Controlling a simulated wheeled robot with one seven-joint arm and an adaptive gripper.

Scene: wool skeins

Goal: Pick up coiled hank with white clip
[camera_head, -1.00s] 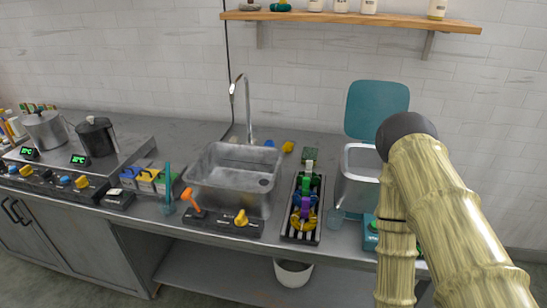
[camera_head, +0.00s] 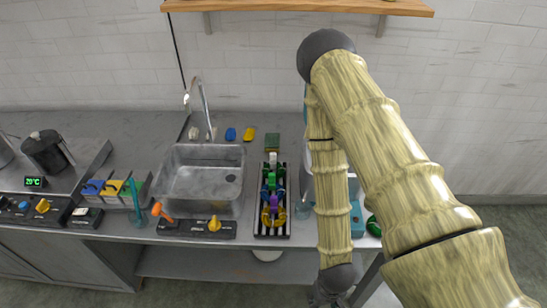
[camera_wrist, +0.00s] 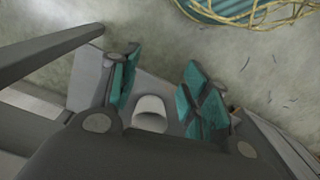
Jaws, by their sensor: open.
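Several coloured hanks, green, blue, purple and yellow (camera_head: 272,202), stand in a row in a dark slotted rack (camera_head: 258,233) on the counter right of the sink. A small white piece (camera_head: 273,158) shows at the rack's far end; I cannot tell whether it is the white clip. My gripper (camera_head: 330,293) hangs at the bottom of the head view, in front of the counter and right of the rack. In the wrist view its teal-padded fingers (camera_wrist: 161,88) are apart, with no hank between them. My arm hides part of the counter's right end.
A sink (camera_head: 200,180) and knob panel (camera_head: 195,228) are left of the rack. A green block (camera_head: 272,140) lies behind it. A green round thing (camera_head: 374,226) is right of my arm. The wrist view shows floor and a teal thing with yellow strands (camera_wrist: 245,12).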

